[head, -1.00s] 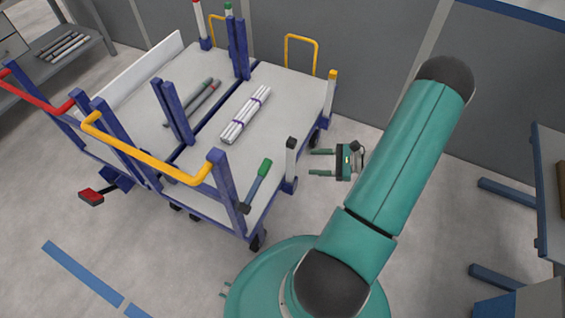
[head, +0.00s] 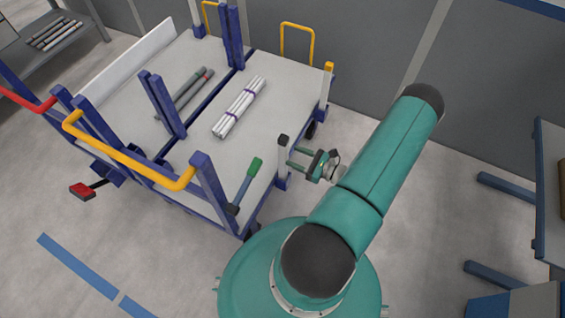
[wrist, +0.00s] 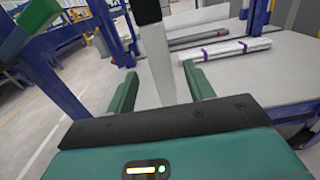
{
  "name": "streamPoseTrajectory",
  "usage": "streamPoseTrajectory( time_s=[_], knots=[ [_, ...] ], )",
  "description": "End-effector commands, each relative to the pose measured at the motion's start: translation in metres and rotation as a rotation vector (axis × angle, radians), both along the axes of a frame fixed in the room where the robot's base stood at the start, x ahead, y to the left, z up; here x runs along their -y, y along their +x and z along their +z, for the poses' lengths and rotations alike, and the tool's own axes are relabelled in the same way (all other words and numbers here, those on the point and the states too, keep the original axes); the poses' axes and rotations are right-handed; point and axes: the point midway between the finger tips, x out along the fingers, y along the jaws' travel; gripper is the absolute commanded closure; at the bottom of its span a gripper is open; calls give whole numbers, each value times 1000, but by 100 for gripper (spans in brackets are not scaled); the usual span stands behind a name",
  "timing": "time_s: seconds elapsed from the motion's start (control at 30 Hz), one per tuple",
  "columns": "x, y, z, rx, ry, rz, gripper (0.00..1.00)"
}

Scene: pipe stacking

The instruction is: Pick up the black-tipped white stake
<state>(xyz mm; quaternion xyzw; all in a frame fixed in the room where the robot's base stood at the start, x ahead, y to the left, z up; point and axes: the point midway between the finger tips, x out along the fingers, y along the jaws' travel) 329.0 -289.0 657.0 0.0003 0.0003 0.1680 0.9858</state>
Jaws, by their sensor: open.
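The black-tipped white stake (head: 283,159) stands upright at the near right corner of the cart in the head view. My gripper (head: 293,157) is open just to its right, with its fingertips close to the stake. In the wrist view the white shaft of the stake (wrist: 158,62) shows between the two open fingers (wrist: 159,70), and its black tip is cut by the top edge. I see no contact between the fingers and the stake.
The blue-framed cart (head: 285,100) carries a strapped white pipe bundle (head: 240,107) and grey pipes (head: 190,95). A green-tipped stake (head: 247,185) tilts at its near edge. A yellow-tipped stake (head: 325,95) stands at the far right corner. A workbench (head: 545,200) is at right.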

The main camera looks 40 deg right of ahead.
Motion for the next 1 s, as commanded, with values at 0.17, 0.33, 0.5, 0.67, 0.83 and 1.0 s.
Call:
streamPoseTrajectory(
  time_s=[0.17,0.33,0.5,0.67,0.83,1.0],
  knots=[
    [-7,21,0,0,0,3,47],
    [-11,33,-1,0,0,5,47],
    [-18,59,-2,0,0,7,47],
    [-23,74,-2,-1,-1,6,47],
    [-23,75,-2,-1,-1,5,47],
    [-23,74,-2,-1,-1,5,75]
  ],
)
